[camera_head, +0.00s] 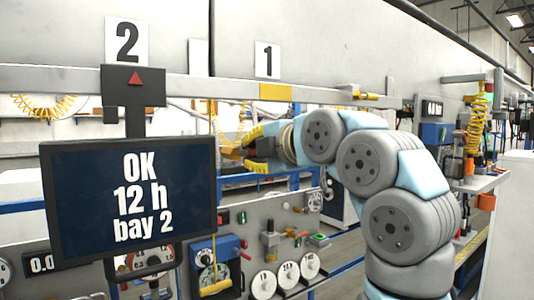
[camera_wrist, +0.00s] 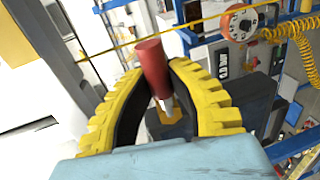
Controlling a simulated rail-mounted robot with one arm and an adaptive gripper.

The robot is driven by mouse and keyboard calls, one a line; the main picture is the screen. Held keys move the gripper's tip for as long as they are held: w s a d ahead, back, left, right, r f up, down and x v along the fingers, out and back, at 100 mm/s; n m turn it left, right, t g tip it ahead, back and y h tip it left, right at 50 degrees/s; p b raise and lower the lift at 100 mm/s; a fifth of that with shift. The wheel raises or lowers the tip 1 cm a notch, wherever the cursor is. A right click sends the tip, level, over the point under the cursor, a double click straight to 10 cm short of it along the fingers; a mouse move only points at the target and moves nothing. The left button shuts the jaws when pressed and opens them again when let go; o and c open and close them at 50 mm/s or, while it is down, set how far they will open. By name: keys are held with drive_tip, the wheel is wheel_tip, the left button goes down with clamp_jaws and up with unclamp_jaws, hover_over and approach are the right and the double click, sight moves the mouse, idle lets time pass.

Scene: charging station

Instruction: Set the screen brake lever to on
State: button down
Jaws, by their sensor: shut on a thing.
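The screen (camera_head: 130,195) hangs from a dark carriage (camera_head: 135,85) on the overhead rail and reads "OK 12 h bay 2". In the wrist view, the brake lever (camera_wrist: 152,62) has a red cylindrical grip, a thin pale metal shaft and a yellow base. My gripper (camera_wrist: 158,72) has yellow ribbed fingers with dark inner pads, closed on the red grip from both sides. In the head view my gripper (camera_head: 248,150) is right of the screen, just below the rail; the lever is not clear there. No on or off marking is readable.
The pale rail (camera_head: 310,94) with a yellow band runs above my gripper. A grey panel (camera_head: 240,270) with gauges, knobs and white discs stands below. In the wrist view, a coiled yellow hose (camera_wrist: 300,45) and an orange reel (camera_wrist: 240,22) are at upper right.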

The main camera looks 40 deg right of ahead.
idle(0.4)
drive_tip(key=c, duration=1)
unclamp_jaws()
drive_tip(key=shift+o, duration=0.2)
drive_tip(key=shift+s+r, duration=0.1)
drive_tip(key=v, duration=1.2)
